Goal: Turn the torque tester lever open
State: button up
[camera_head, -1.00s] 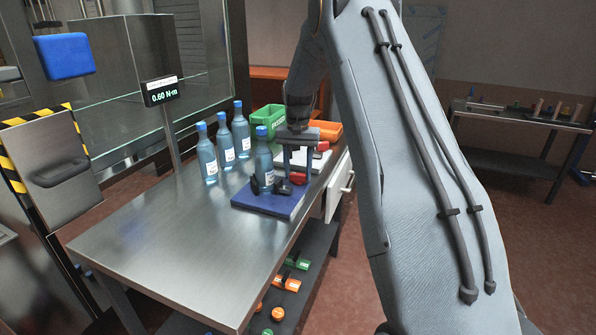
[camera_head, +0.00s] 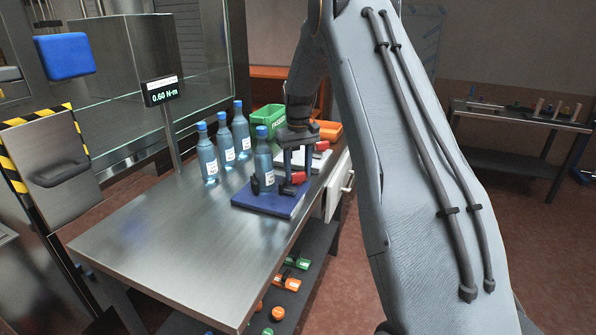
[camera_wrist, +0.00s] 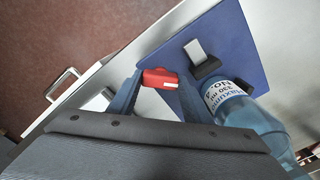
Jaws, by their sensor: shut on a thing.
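The torque tester is a blue base plate (camera_head: 270,203) on the steel table, with dark clamp blocks and a blue bottle (camera_head: 264,163) standing upright between them. Its red lever (camera_head: 299,177) is at the plate's right side. My gripper (camera_head: 294,175) reaches down from above beside the bottle. In the wrist view the red lever (camera_wrist: 160,78) lies between my two blue fingers, which are shut on it. The blue plate (camera_wrist: 235,40) and the labelled bottle (camera_wrist: 225,98) are to its right there. The display (camera_head: 161,91) reads 0.60 N·m.
Three more blue bottles (camera_head: 224,142) stand close by to the left. A green bin (camera_head: 268,117), an orange bin (camera_head: 329,131) and a white board with another red-handled part (camera_head: 322,146) are behind. The table's front (camera_head: 180,260) is clear. A drawer handle (camera_head: 348,181) sticks out at right.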

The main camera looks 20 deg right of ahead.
aim_at(298, 173)
dwell(0.4)
jog(key=o, duration=1.1)
jog(key=shift+c, duration=0.2)
jog(key=shift+r+b, duration=0.9)
jog(key=shift+r, duration=3.05)
